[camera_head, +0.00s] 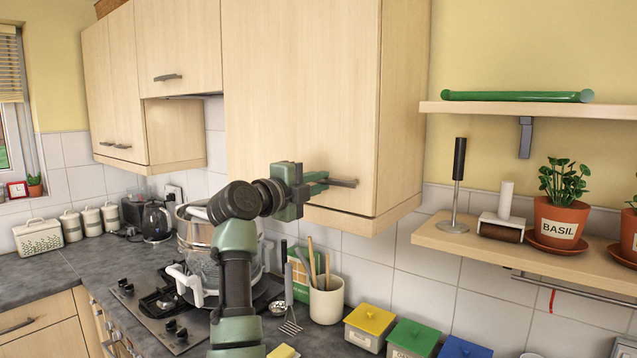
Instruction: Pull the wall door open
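The wall door (300,80) is a pale wood cabinet door high on the wall, and it looks closed. Its dark bar handle (345,183) runs sideways near the door's lower right corner. My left gripper (318,182) is green and dark grey and is at the handle's left part. Its fingers overlap the handle there, and the handle's right end shows beyond them. Whether the fingers are closed on the bar or only around it cannot be told. My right gripper is not in view.
A shelf (515,249) right of the cabinet carries a basil pot (559,221) and a roller. A higher shelf (530,109) holds a green tube (517,96). Below are a hob with pots, a utensil crock (326,302) and lidded boxes. Another wall cabinet (180,45) is at left.

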